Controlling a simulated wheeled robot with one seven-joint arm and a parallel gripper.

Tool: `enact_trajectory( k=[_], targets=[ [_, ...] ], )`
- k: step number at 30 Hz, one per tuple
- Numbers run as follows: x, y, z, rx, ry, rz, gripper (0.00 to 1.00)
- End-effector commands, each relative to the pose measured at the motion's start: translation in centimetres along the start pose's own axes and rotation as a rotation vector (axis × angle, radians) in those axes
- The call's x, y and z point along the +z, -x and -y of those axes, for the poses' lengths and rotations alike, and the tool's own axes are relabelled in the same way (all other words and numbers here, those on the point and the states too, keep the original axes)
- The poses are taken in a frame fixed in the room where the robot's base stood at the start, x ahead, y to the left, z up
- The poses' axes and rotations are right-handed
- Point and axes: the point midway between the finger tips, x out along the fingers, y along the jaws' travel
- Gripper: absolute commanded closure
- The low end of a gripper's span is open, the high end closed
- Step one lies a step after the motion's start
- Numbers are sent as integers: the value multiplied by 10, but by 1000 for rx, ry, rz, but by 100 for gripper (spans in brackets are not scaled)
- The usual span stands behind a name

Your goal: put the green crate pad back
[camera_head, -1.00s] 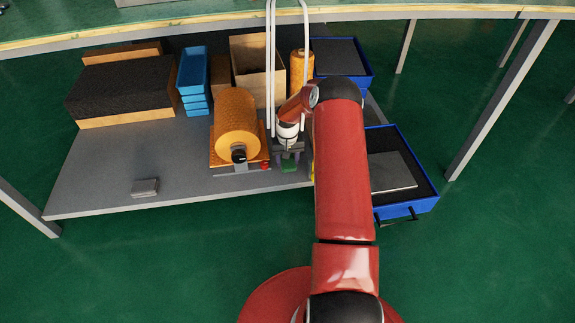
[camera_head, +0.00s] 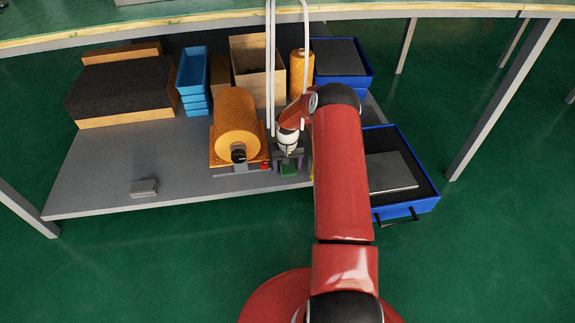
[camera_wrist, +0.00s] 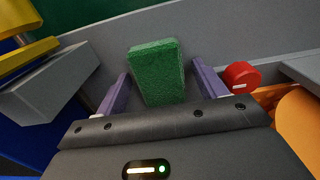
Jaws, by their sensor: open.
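The green crate pad (camera_wrist: 157,72) lies on the grey lower shelf (camera_head: 95,185) of the bench. In the wrist view it sits between and just beyond the two purple fingers of my gripper (camera_wrist: 160,85), with a gap on either side. My gripper is open. In the head view the pad (camera_head: 289,171) shows small below my gripper (camera_head: 290,165), near the shelf's front edge. The blue crate (camera_head: 425,205) at the right is partly hidden by my red arm; a grey flat piece (camera_head: 392,172) lies inside on dark lining.
An orange roll (camera_head: 236,120) on its stand is close left of my gripper, with a red knob (camera_wrist: 241,75) beside the pad. Blue trays (camera_head: 193,75), a cardboard box (camera_head: 258,75) and another blue crate (camera_head: 340,65) stand behind. The shelf's left front is mostly clear.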

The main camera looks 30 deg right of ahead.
Motion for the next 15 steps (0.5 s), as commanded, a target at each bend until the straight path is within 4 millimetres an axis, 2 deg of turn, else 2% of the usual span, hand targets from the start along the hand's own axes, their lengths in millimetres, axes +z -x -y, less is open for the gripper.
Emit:
enact_trajectory(
  k=[5,15],
  targets=[
    [-1,16,0,0,0,-2,29],
    [0,88,0,1,-1,-2,29]
  ],
)
